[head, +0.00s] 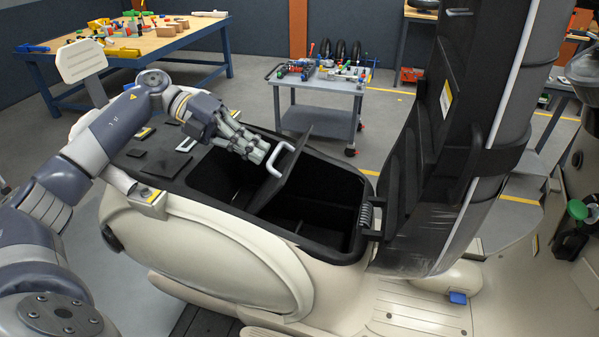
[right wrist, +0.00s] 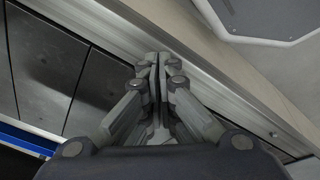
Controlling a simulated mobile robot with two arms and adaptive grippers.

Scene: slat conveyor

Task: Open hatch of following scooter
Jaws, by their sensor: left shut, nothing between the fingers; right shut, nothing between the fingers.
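The cream scooter (head: 215,250) stands in the middle of the head view. Its large black seat lid (head: 415,150) is raised upright at the right. Below it is an open black storage compartment (head: 335,185). Inside, a dark hatch panel (head: 288,178) with a white handle (head: 280,158) stands tilted up between two openings. My left gripper (head: 260,153) is shut and empty, just left of the handle; I cannot tell whether they touch. My right gripper (right wrist: 160,80) is shut and empty in the right wrist view, close to a metal rail. It does not show in the head view.
A grey cart (head: 320,97) with tools stands behind the scooter. A blue-framed workbench (head: 150,42) is at the back left. In the right wrist view, the metal rail (right wrist: 245,100) runs diagonally beside dark slats (right wrist: 50,80). Open floor lies behind the scooter.

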